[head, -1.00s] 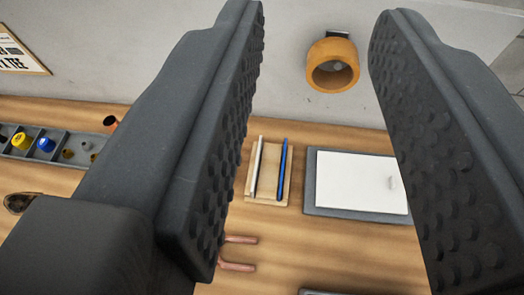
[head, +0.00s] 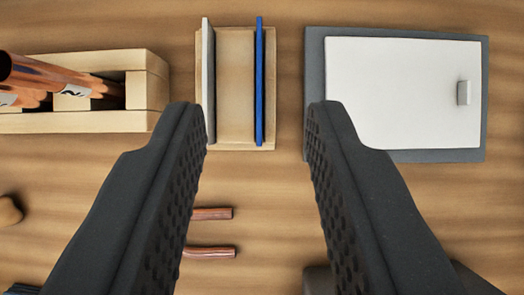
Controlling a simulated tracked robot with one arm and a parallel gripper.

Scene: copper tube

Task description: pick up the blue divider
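The blue divider (head: 259,82) stands as a thin blue strip at the right side of a small wooden holder (head: 235,90). A white-grey divider (head: 208,80) stands at the holder's left side. My gripper (head: 257,108) is open and empty. Its two dark studded fingers reach up from the bottom of the view, with the fingertips to either side of the holder's lower end. The blue divider lies between the fingers' lines, a little nearer the right one, and neither finger appears to touch it.
A wooden rack (head: 148,90) with copper tubes stands at the left. A grey tray (head: 315,90) with a white lid lies close on the right. Two short copper pieces (head: 212,214) (head: 210,252) lie on the wooden table below the holder, partly behind my left finger.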

